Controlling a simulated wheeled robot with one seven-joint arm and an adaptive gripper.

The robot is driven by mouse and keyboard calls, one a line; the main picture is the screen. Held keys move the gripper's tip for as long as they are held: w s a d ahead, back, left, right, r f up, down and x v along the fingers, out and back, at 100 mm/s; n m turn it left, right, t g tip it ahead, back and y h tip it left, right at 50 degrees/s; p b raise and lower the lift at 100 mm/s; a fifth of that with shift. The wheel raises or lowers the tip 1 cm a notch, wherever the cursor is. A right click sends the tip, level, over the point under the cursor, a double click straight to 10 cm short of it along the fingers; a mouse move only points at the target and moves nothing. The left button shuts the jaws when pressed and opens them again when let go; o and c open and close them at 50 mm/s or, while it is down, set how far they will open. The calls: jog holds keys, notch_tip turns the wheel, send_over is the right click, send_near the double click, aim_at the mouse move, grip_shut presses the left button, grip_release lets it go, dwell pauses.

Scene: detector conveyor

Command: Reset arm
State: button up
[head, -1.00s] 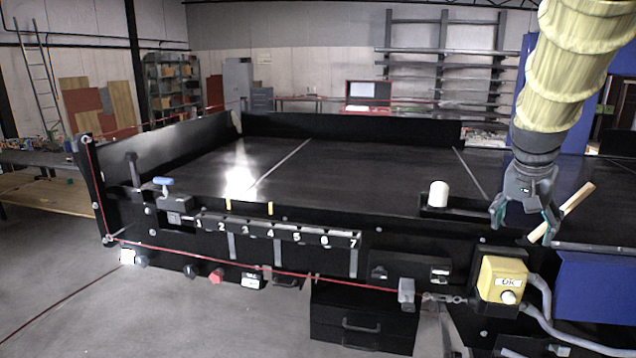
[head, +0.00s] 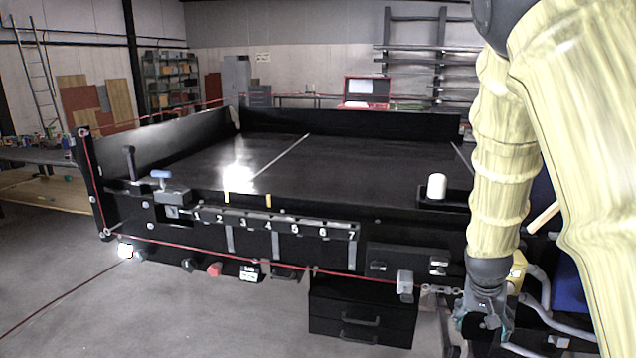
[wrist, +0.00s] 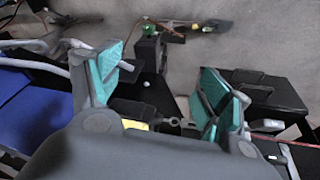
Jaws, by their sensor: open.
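My gripper (head: 484,322) hangs low at the lower right of the head view, in front of the conveyor's front side and pointing down. In the wrist view my gripper (wrist: 165,95) has its two teal-padded fingers wide apart with nothing between them. My yellow-sleeved arm fills the right side of the head view. It hides most of the yellow OK button box (head: 517,270). A yellow strip, likely that box (wrist: 135,124), shows between the fingers in the wrist view.
The black conveyor (head: 350,160) has a numbered slide rail (head: 280,224) and a red cord along its front. A white cylinder (head: 436,187) stands in a small tray. A wooden stick (head: 543,217) shows beside my arm. Black drawers (head: 360,315) sit below.

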jog(key=s+a+f+n+b, duration=0.1)
jog(key=s+a+f, duration=0.1)
jog(key=s+f, duration=0.5)
jog(key=s+a+f+n+g+y+b, duration=0.1)
jog(key=s+a+f, duration=0.15)
jog(key=f, duration=0.75)
jog(key=s+a+f+n, duration=0.1)
jog(key=s+a+f, duration=0.1)
jog(key=s+f, duration=0.5)
jog(key=s+a+f+n+b, duration=0.1)
jog(key=s+a+f, duration=0.2)
jog(key=s+f, duration=0.2)
jog(key=s+a+f+y, duration=0.1)
jog(key=s+a+f, duration=0.1)
jog(key=s+f, duration=0.4)
jog(key=s+a+f+n+g+y+b, duration=0.1)
jog(key=s+a+f, duration=0.2)
jog(key=s+f, duration=0.2)
jog(key=s, duration=0.3)
jog(key=shift+s+a+f+n+b, duration=0.15)
jog(key=shift+s+a+n+b, duration=0.15)
jog(key=shift+s+b, duration=0.05)
